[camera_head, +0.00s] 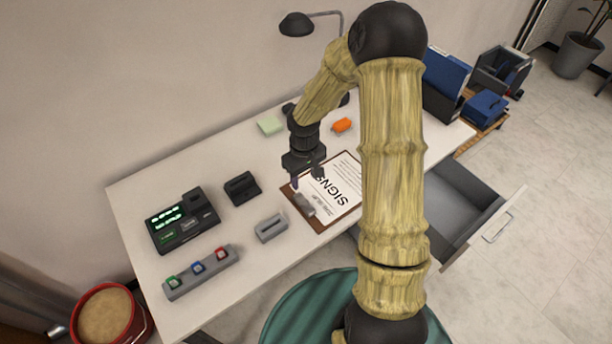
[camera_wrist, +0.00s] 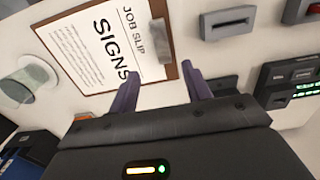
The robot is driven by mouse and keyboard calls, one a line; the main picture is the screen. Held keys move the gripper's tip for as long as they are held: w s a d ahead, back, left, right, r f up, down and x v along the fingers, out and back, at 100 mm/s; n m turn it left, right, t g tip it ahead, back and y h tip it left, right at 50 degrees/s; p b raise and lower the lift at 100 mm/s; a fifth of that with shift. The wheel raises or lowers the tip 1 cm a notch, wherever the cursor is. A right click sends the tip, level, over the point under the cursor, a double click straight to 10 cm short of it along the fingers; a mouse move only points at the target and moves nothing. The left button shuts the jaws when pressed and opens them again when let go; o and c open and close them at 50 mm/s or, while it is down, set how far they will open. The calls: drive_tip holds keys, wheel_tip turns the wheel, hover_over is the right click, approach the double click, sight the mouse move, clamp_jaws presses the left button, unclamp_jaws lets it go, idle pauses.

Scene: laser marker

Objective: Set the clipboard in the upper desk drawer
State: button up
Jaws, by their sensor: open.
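The clipboard (camera_head: 341,186) lies flat on the white desk, a brown board with a white sheet reading "SIGNS" and a metal clip at its left end. It also shows in the wrist view (camera_wrist: 88,42), clip toward the right. My gripper (camera_head: 308,180) is open and empty over the clipboard's clip-side part; in the wrist view its two purple fingers (camera_wrist: 160,82) are apart, near the board's edge. I cannot tell the exact height between them. The desk drawer (camera_head: 462,202) is pulled out at the desk's right, grey and empty where visible; my arm hides part of it.
A slotted grey block (camera_head: 271,228), a dark holder (camera_head: 242,188), a lit device (camera_head: 182,220) and a button strip (camera_head: 201,271) stand left on the desk. An orange item (camera_head: 342,125) and a lamp (camera_head: 297,25) are behind. A teal seat (camera_head: 290,310) stands in front.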

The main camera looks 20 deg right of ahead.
drive_tip(key=s+r+m+t, duration=0.2)
drive_tip(key=s+r+m, duration=0.2)
drive_tip(key=s+r, duration=1)
drive_tip(key=shift+s+a+r+t, duration=0.2)
drive_tip(key=shift+s+a+t, duration=0.1)
drive_tip(key=shift+s, duration=0.25)
drive_tip(key=shift+d, duration=0.1)
drive_tip(key=shift+c, duration=1.4)
